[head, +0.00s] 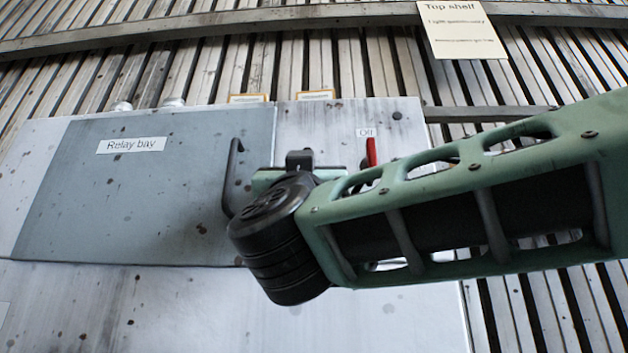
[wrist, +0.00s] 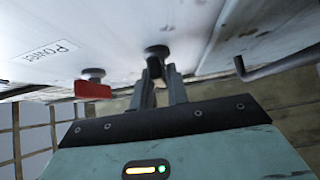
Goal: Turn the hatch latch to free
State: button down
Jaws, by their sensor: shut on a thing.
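The hatch (head: 120,205) is a grey door labelled "Relay bay" in the head view, closed in the pale cabinet front. A dark latch knob (wrist: 156,51) stands on the panel beside the hatch edge in the wrist view. My gripper (wrist: 161,72) is shut on this latch, its two dark fingers on either side of the stem. In the head view my wrist and arm hide most of the gripper and the latch, so the latch's exact angle cannot be told.
The hatch's bent bar handle (head: 231,175) is close to my wrist. A slatted wall is behind.

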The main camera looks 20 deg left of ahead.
jog(key=c, duration=1.4)
grip_release()
jog(key=shift+c, duration=0.2)
jog(key=b+v, duration=0.4)
jog(key=v, duration=1.3)
jog(key=shift+s, duration=0.2)
jog(key=shift+f, duration=0.15)
